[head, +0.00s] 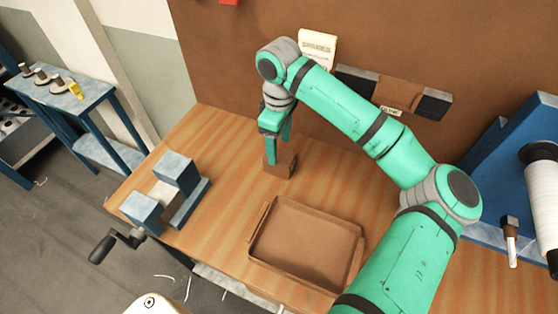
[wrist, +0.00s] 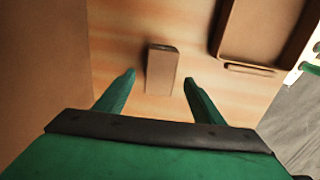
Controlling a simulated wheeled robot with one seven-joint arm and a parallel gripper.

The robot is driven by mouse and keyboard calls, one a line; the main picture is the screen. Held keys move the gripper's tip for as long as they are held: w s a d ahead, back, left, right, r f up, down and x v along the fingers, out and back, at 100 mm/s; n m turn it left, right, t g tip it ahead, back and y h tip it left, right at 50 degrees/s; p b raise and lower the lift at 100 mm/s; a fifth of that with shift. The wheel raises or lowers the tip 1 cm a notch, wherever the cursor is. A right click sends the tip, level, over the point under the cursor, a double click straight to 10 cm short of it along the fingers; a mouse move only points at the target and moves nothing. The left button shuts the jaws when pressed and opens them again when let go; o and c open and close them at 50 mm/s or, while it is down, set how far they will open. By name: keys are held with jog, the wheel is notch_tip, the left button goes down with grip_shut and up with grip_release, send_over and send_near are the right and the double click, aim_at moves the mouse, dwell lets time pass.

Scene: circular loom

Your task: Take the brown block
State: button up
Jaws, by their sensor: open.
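The brown block (head: 279,167) stands on the wooden table near the back panel, in the middle of the head view. In the wrist view the block (wrist: 161,70) lies ahead of the fingertips, between the lines of the two fingers. My gripper (head: 281,145) points down over the block in the head view. Its two green fingers (wrist: 158,82) are apart in the wrist view, with nothing between them held. I cannot tell from these views exactly how far the fingertips are from the block.
A brown tray (head: 305,246) sits on the table in front of the block. A grey-blue vise (head: 170,192) is at the left table edge. The brown back panel (head: 230,60) rises close behind the block. A blue machine frame with a white spool (head: 543,200) stands at right.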

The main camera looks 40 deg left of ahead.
aim_at(279, 154)
jog(key=shift+s+a+f, duration=0.1)
jog(key=shift+f, duration=2.65)
jog(key=c, duration=1.5)
jog(key=shift+o, duration=0.2)
jog(key=shift+r, duration=0.1)
jog(key=shift+r, duration=0.5)
jog(key=s+d+r, duration=0.8)
jog(key=s+r, duration=0.3)
jog(key=r, duration=0.1)
jog(key=shift+d, duration=0.3)
